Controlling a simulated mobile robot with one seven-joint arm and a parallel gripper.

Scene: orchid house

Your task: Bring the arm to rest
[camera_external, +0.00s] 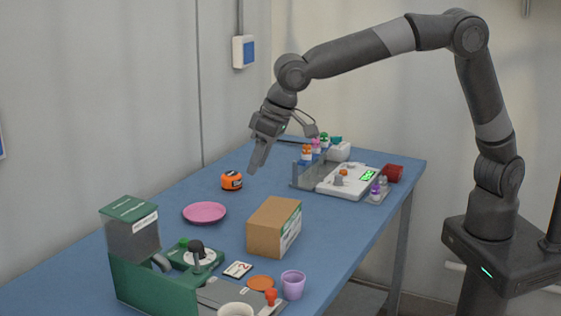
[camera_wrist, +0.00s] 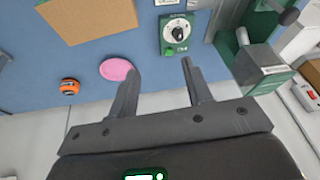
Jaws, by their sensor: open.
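My gripper (camera_external: 257,165) hangs from the bent arm above the back part of the blue table (camera_external: 334,221), fingers pointing down. In the wrist view its two fingers (camera_wrist: 161,70) stand apart with nothing between them. My arm reaches from its base at the right, up and over to the left. The gripper is above the tabletop and appears clear of the objects below it.
Near the gripper are an orange round device (camera_external: 232,181) and a pink plate (camera_external: 205,213). A cardboard box (camera_external: 268,230) stands mid-table. A green machine (camera_external: 140,272) and a purple cup (camera_external: 293,285) are in front. A white instrument (camera_external: 346,181) and small bottles are behind.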

